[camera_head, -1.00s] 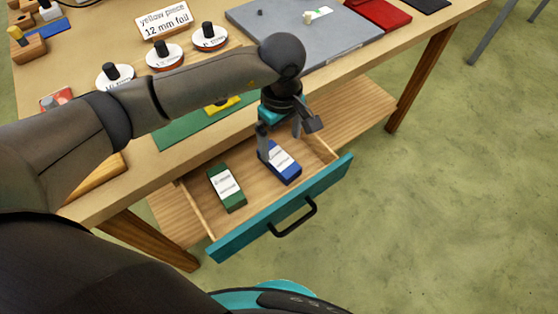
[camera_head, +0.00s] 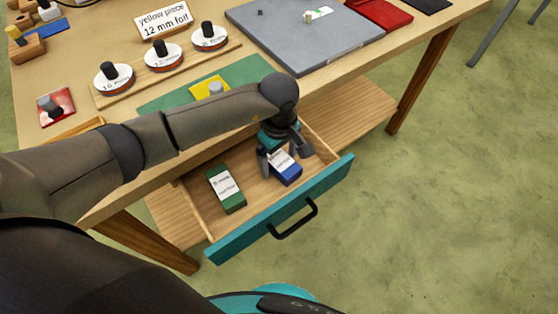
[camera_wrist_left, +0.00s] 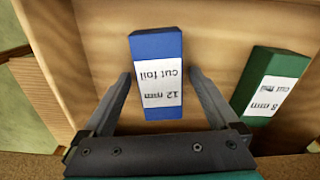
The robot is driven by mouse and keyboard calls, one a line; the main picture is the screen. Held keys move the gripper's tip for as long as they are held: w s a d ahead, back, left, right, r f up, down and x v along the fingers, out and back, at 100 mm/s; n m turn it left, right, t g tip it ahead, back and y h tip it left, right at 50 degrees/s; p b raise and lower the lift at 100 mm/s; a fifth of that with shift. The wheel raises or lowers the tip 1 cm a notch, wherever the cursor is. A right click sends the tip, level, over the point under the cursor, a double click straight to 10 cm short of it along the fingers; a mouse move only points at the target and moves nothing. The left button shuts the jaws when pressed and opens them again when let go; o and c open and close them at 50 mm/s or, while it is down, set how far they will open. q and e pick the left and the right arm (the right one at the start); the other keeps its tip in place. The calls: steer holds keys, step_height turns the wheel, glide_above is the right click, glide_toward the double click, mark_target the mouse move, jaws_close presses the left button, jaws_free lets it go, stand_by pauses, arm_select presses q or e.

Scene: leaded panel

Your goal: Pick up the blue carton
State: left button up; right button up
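The blue carton (camera_head: 287,170) lies in the open drawer, with a white label on top. In the left wrist view the blue carton (camera_wrist_left: 157,46) reads "12 mm cut foil" upside down. My left gripper (camera_head: 283,155) is down in the drawer at the carton. In the wrist view its two fingers (camera_wrist_left: 161,76) stand apart, one on each side of the carton, with a gap showing on both sides. Part of the carton is hidden by the gripper in the head view. My right gripper is not in view.
A green carton (camera_head: 226,188) labelled "8 mm" in the wrist view (camera_wrist_left: 270,84) lies beside the blue one. The drawer's teal front (camera_head: 240,236) and wooden walls surround both. The table above holds weights, a yellow piece (camera_head: 205,87) and a grey board (camera_head: 300,35).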

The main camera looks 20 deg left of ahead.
arm_select(q)
steer(key=c, duration=1.4)
steer(key=shift+r, duration=0.15)
